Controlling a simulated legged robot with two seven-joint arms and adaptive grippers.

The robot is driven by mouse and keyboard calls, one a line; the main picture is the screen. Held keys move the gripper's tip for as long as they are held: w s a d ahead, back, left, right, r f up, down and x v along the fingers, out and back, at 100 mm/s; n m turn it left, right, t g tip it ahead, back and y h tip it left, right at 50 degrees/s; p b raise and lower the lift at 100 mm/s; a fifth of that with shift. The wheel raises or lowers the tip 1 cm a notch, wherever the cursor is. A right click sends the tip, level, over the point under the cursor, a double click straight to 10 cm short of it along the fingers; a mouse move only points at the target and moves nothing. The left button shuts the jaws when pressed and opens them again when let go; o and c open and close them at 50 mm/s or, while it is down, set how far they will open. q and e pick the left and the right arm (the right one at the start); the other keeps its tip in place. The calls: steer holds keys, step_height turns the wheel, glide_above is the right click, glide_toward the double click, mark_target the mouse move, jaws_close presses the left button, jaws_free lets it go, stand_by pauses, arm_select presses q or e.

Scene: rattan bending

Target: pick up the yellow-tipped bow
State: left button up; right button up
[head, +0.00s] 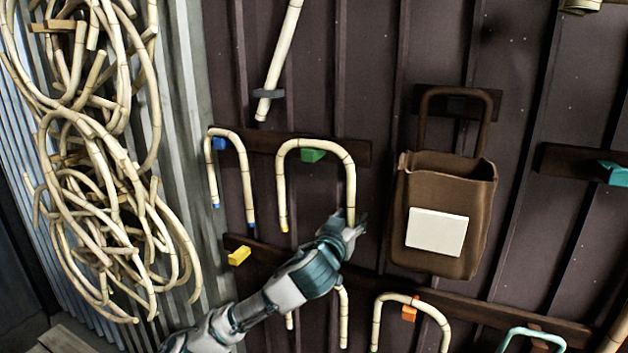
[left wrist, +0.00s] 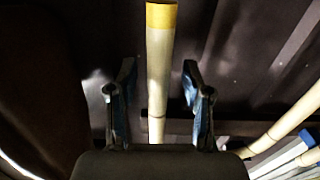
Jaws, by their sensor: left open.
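The yellow-tipped bow (head: 318,147) is a pale rattan U hung upside down over a green peg (head: 313,155) on the dark wall. Its left leg ends in a yellow tip (head: 284,227). My left gripper (head: 350,228) is at the lower end of its right leg and hides that end in the head view. In the left wrist view a bow leg (left wrist: 159,60) with a yellow end (left wrist: 161,16) runs between the two spread fingers of my left gripper (left wrist: 159,72). Gaps show on both sides of the leg. My right gripper is not in view.
A blue-tipped bow (head: 231,140) hangs close by on the left, on a blue peg. A brown bag (head: 427,190) with a white label hangs to the right. An empty yellow peg (head: 239,255) and an orange-peg bow (head: 409,299) are lower. Rattan coils (head: 100,200) hang far left.

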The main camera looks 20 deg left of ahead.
arm_select(q)
jaws_close()
stand_by(0.3)
